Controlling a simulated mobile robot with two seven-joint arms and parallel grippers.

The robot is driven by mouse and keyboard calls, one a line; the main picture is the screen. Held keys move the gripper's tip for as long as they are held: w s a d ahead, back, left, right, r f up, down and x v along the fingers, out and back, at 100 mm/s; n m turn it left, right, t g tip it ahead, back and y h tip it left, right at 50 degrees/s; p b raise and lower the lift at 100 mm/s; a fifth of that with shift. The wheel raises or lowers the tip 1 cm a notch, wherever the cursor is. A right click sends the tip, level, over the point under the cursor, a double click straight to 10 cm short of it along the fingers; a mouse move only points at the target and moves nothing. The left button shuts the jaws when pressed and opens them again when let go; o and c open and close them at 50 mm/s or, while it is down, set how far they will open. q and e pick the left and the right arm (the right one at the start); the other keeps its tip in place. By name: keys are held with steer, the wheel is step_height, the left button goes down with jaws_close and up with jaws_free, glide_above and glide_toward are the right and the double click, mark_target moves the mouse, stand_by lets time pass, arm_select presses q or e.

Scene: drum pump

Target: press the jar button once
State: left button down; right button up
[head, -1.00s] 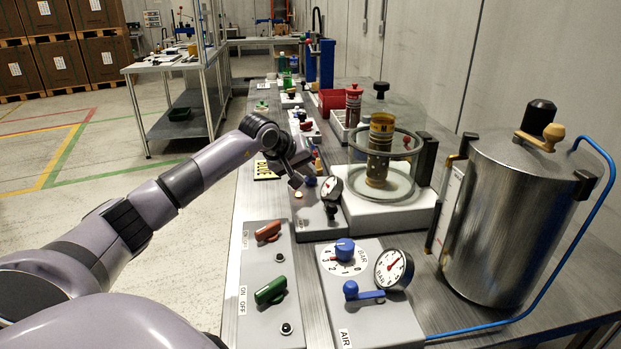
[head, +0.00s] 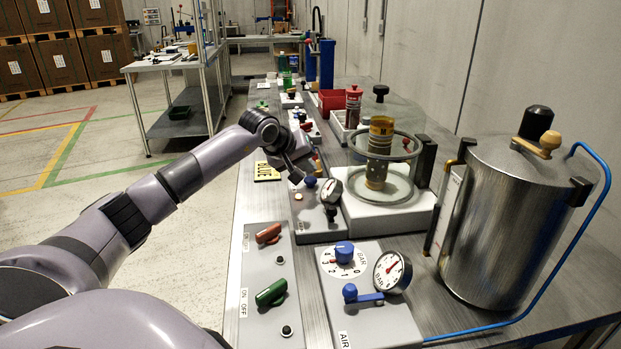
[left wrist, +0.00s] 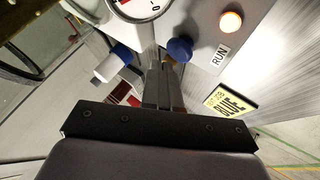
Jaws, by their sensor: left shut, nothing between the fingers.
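The grey jar control box (head: 322,225) stands left of the glass jar (head: 400,185). It carries a blue button (head: 310,182), a small lit lamp (head: 298,197) and a round gauge (head: 332,193). The blue button also shows in the left wrist view (left wrist: 180,48), beside the orange lamp (left wrist: 231,21) and a RUN label (left wrist: 219,55). My left gripper (head: 296,180) is at the box, close to the blue button. In the left wrist view its fingers (left wrist: 163,70) are together and empty, their tips just beside the button. I cannot tell whether they touch it. My right gripper is not in view.
A yellow BLUE sign (head: 267,171) lies left of the box. A switch panel (head: 266,280) and an air regulator box (head: 372,318) are nearer. A steel tank (head: 510,220) with a blue hose stands at right. A patterned can (head: 379,150) stands in the jar.

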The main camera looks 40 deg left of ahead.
mark_target(307, 180)
arm_select(q)
step_height(307, 180, up, 5)
steer(key=p, duration=0.4)
stand_by(0.9)
